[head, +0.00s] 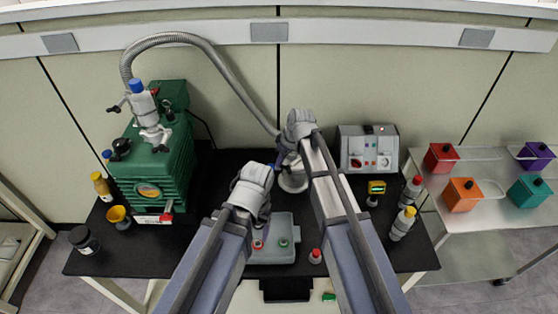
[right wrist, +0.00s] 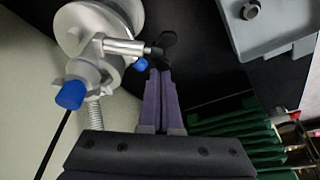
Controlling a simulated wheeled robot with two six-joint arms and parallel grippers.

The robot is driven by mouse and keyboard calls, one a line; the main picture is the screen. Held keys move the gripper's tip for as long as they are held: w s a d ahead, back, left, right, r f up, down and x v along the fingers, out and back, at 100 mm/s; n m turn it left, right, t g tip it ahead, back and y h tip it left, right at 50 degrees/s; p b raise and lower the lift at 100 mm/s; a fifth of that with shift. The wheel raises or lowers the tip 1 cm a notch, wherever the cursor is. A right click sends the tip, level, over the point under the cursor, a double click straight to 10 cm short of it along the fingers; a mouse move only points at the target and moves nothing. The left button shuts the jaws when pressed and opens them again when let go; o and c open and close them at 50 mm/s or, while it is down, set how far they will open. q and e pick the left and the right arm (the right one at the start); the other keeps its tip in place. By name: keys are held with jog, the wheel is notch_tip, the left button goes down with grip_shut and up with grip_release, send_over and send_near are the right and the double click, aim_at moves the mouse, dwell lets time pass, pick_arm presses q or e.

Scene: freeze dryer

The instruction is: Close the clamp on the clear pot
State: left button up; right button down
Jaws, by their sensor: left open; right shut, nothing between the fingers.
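The clear pot (head: 293,182) stands on the black bench behind the grey tray, partly hidden by my arms. In the right wrist view its pale round top (right wrist: 98,28) shows at the upper left, with a metal fitting and a black wing-shaped handle (right wrist: 166,44) beside it; I cannot tell for sure whether this is the clamp. My right gripper (right wrist: 161,72) is shut and empty, its purple fingertips at or very near the black handle. In the head view my right gripper (head: 287,156) is above the pot. My left gripper (head: 262,208) is open and empty, lower, by the tray's left edge.
The grey tray (head: 285,254) holds small red and green items. A green pump (head: 150,165) stands left, its hose (head: 225,80) arching towards the pot. A grey control box (head: 369,150) and bottles (head: 403,222) are right. Blue-capped fittings (right wrist: 70,95) sit close to my right fingers.

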aim_at(297, 162)
jog(key=d+n, duration=0.1)
jog(key=n, duration=0.1)
jog(key=d+n+g, duration=0.1)
jog(key=d+n, duration=0.1)
jog(key=d+n+g+y, duration=0.1)
jog(key=d+n, duration=0.1)
jog(key=n, duration=0.1)
jog(key=shift+w+d, duration=0.2)
jog(key=shift+w, duration=0.1)
jog(key=shift+w+d, duration=0.1)
jog(key=shift+d, duration=0.35)
dwell(0.5)
